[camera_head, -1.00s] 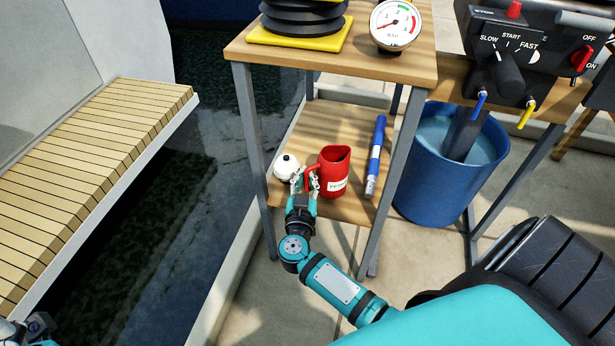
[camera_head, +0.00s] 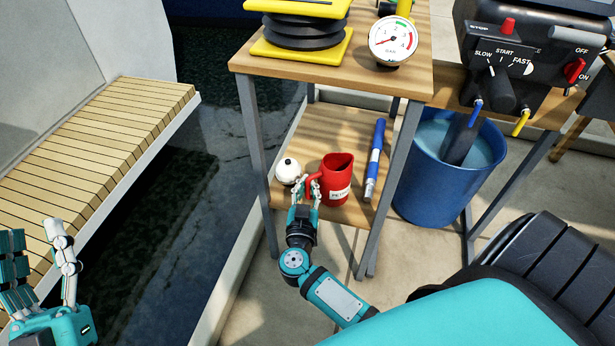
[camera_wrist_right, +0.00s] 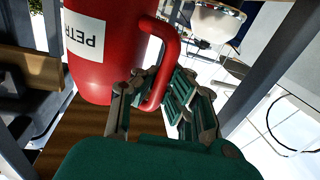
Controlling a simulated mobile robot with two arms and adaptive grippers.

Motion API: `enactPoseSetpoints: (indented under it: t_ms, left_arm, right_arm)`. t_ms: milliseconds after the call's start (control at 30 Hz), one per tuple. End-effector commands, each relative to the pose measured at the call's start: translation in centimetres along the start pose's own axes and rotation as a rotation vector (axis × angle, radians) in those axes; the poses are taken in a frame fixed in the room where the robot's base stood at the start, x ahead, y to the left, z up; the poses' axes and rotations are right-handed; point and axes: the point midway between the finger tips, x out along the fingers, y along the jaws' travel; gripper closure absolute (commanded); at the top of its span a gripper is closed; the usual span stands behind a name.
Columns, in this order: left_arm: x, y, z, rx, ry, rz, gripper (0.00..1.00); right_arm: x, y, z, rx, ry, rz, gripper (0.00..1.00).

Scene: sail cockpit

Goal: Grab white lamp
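The white lamp (camera_head: 288,172) is a small round white thing with a dark top, on the lower wooden shelf, left of a red jug. My right gripper (camera_head: 306,186) is at the front of the shelf, between lamp and jug. It is open, its fingers apart, with nothing clamped between them. In the right wrist view the right gripper (camera_wrist_right: 160,82) has its fingers on either side of the jug's handle. I cannot tell whether they touch it. My left gripper (camera_head: 42,245) is open and empty at the lower left, away from the shelf.
The red jug (camera_head: 337,181) stands close beside the lamp. A blue tube (camera_head: 375,158) lies to its right. The upper wooden shelf (camera_head: 350,72) holds a gauge and a yellow-black pump. A blue bucket (camera_head: 425,185) stands right. Table legs flank the lower shelf.

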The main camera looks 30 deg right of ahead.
Motion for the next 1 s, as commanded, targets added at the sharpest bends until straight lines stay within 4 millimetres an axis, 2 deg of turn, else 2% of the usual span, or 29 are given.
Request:
enactPoseSetpoints:
  t_ms: [267, 600, 1000]
  left_arm:
    - [-0.3, -0.5, 3.7, 0.009, -0.231, -0.010, 0.60]
    - [-2.3, -1.2, 8.0, 0.018, -0.505, -0.025, 0.60]
    - [-5.3, -1.9, 11.2, 0.023, -0.751, -0.040, 0.60]
  right_arm:
    - [-2.8, 0.4, -0.5, 0.000, 0.000, 0.000, 1.00]
    - [-6.4, 0.9, -0.8, -0.001, 0.000, 0.000, 1.00]
    - [-10.0, 1.4, -1.1, 0.000, 0.001, 0.000, 1.00]
